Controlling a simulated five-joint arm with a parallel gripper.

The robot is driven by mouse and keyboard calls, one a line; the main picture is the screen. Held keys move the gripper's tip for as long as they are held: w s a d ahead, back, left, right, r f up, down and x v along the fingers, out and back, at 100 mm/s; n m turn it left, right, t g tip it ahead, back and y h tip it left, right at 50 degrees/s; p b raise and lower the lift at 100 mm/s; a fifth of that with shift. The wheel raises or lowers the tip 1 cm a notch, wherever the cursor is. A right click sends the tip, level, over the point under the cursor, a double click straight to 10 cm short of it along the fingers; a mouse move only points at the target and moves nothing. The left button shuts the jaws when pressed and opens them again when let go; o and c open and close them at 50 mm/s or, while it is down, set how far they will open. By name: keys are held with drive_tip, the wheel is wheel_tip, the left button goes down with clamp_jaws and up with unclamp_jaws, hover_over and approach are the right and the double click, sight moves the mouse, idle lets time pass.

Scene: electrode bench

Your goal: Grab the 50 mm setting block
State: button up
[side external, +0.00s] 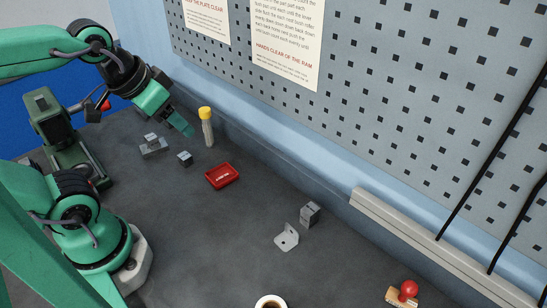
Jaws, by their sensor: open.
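Several grey metal blocks are in view, and I cannot read a size on any of them, so I cannot tell which is the 50 mm setting block. A small cube-like block (185,158) stands at the upper left of the bench. A wider, stepped-looking grey piece (153,151) is just left of it. A taller block (310,213) stands far to the right, behind a bent metal bracket. My gripper (187,130) is open above the bench, up and behind the small block and close to the yellow-capped tube in the picture. I see nothing held in it.
A yellow-capped tube (207,127) stands near the back wall. A red tray (222,176), the bracket (287,238), a roll (270,302) and a red-knobbed stamp (403,293) are on the bench. A dark green press (58,140) stands left.

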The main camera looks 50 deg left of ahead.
drive_tip(key=shift+w, duration=0.15)
idle(0.7)
drive_tip(key=g, duration=0.6)
hover_over(312, 207)
drive_tip(key=f, duration=1.5)
drive_tip(key=shift+a+f, duration=0.15)
drive_tip(key=shift+a, duration=0.05)
drive_tip(key=shift+d+f, duration=0.2)
drive_tip(key=shift+f, duration=0.05)
drive_tip(key=shift+f, duration=0.1)
drive_tip(key=shift+f, duration=3.8)
